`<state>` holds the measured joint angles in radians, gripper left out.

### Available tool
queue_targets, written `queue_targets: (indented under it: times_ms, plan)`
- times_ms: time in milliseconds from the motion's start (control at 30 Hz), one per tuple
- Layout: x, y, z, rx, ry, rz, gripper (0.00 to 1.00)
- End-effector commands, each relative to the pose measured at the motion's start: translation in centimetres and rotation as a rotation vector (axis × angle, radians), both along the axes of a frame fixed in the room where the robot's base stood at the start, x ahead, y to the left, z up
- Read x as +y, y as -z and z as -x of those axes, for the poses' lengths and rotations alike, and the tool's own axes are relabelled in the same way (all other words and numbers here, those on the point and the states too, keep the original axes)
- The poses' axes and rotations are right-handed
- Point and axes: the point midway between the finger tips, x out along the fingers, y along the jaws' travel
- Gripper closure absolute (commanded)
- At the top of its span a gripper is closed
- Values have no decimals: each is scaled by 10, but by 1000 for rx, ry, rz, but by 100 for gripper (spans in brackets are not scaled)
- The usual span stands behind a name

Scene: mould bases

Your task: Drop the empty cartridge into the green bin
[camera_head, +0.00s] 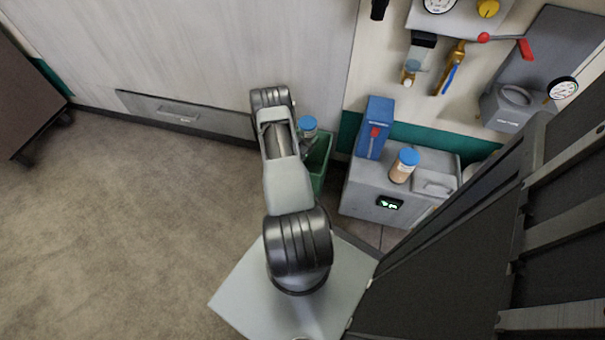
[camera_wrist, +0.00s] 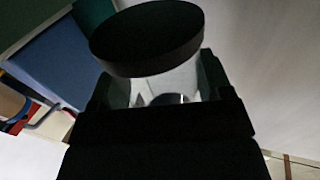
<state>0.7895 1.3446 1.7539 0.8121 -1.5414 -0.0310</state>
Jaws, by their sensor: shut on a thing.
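My gripper (camera_wrist: 158,92) is shut on a clear cartridge with a dark-looking lid (camera_wrist: 148,38) in the wrist view. In the head view the held cartridge (camera_head: 308,125) shows its blue cap beside my wrist, above the back of the green bin (camera_head: 319,168). My arm hides the bin's left side and much of its opening. My gripper's fingers are mostly hidden in the head view. The cartridge's body looks see-through, with no visible filling.
A grey cabinet (camera_head: 372,200) stands right of the bin. It carries a blue box (camera_head: 374,127) and another blue-capped cartridge with tan filling (camera_head: 403,168). The wall is close behind the bin. Tools and gauges hang at upper right. The floor at left is clear.

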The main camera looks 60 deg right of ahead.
Motion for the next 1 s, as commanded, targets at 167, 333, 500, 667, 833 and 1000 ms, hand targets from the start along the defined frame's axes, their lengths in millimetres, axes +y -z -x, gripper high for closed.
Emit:
queue_targets:
  times_ms: [167,333,500,667,833,1000]
  plan:
    - [0,15,0,0,0,1,54]
    - [0,15,0,-1,-1,1,54]
    - [0,14,0,0,-1,1,22]
    - [0,14,0,0,-1,0,7]
    - [0,15,0,0,-1,0,0]
    - [0,12,0,0,-1,0,0]
